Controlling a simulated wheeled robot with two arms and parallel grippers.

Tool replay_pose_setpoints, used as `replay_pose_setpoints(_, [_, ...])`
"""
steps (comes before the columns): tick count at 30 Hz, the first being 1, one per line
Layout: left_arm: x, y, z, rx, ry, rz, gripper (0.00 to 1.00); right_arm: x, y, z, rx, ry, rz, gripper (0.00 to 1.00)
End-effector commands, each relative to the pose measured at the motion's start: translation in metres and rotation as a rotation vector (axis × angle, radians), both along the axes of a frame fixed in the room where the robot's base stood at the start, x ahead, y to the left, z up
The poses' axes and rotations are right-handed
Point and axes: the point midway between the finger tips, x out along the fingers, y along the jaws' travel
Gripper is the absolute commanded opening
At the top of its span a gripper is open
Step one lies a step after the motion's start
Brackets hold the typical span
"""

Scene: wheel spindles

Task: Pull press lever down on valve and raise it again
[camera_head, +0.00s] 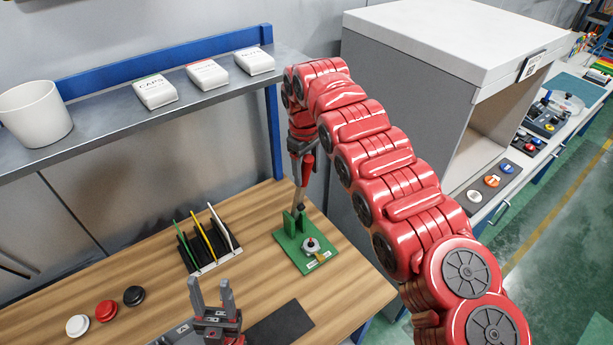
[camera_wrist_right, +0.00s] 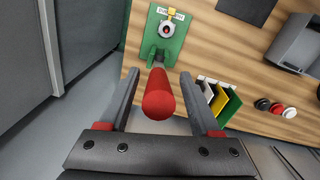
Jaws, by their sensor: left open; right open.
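The press (camera_head: 308,243) is a green base on the wooden table, with a round metal valve (camera_head: 311,245) and a yellow part at its front. Its lever stands up from the rear of the base and has a red handle (camera_head: 308,168). In the right wrist view, the red handle (camera_wrist_right: 158,98) lies between the spread fingers of my right gripper (camera_wrist_right: 160,77), with gaps on both sides. My right gripper (camera_head: 301,150) is open around the handle, partly hidden by my arm in the head view. My left gripper (camera_head: 213,298) is open and empty, low over the table's front.
A rack with coloured plates (camera_head: 208,240) stands left of the press. White, red and black round caps (camera_head: 106,310) lie at the left. A shelf (camera_head: 110,118) with a white cup and boxes hangs above. A grey cabinet (camera_head: 400,75) stands at the right.

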Motion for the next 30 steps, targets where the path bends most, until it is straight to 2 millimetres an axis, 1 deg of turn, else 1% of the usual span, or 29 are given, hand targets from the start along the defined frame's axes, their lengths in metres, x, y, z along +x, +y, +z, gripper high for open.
replay_pose_setpoints(1, [0.0000, 0.0001, 0.0008, 0.000, 0.000, 0.000, 0.50, -0.0003, -0.0008, -0.0060, -0.001, 0.004, 0.000, 0.64])
replay_pose_setpoints(5, [0.0001, 0.0000, 0.0011, 0.000, 0.000, 0.000, 0.50, 0.0005, -0.0017, -0.0139, -0.001, 0.004, 0.000, 0.64])
replay_pose_setpoints(13, [0.0001, 0.0000, 0.0010, 0.000, 0.000, 0.000, 0.50, 0.0014, -0.0017, -0.0153, -0.001, 0.001, 0.001, 0.64])
replay_pose_setpoints(14, [0.0001, -0.0001, 0.0010, 0.000, 0.000, 0.000, 0.50, 0.0014, -0.0017, -0.0152, -0.001, 0.001, 0.001, 0.62])
replay_pose_setpoints(15, [0.0000, 0.0001, 0.0010, 0.000, 0.000, 0.000, 0.50, 0.0013, -0.0016, -0.0152, -0.001, 0.001, 0.001, 0.55])
replay_pose_setpoints(20, [0.0001, 0.0000, 0.0010, 0.000, 0.000, 0.000, 0.50, 0.0014, -0.0015, -0.0151, -0.001, 0.001, 0.001, 0.26])
replay_pose_setpoints(24, [0.0001, 0.0001, 0.0009, 0.000, 0.000, 0.000, 0.50, 0.0014, -0.0014, -0.0151, 0.000, 0.000, 0.001, 0.01])
replay_pose_setpoints(25, [0.0000, 0.0000, 0.0009, 0.000, 0.000, 0.000, 0.50, 0.0014, -0.0014, -0.0151, 0.000, 0.000, 0.001, 0.00])
replay_pose_setpoints(30, [0.0001, 0.0001, 0.0009, 0.000, 0.000, 0.000, 0.50, 0.0015, -0.0014, -0.0149, 0.000, 0.000, 0.001, 0.00])
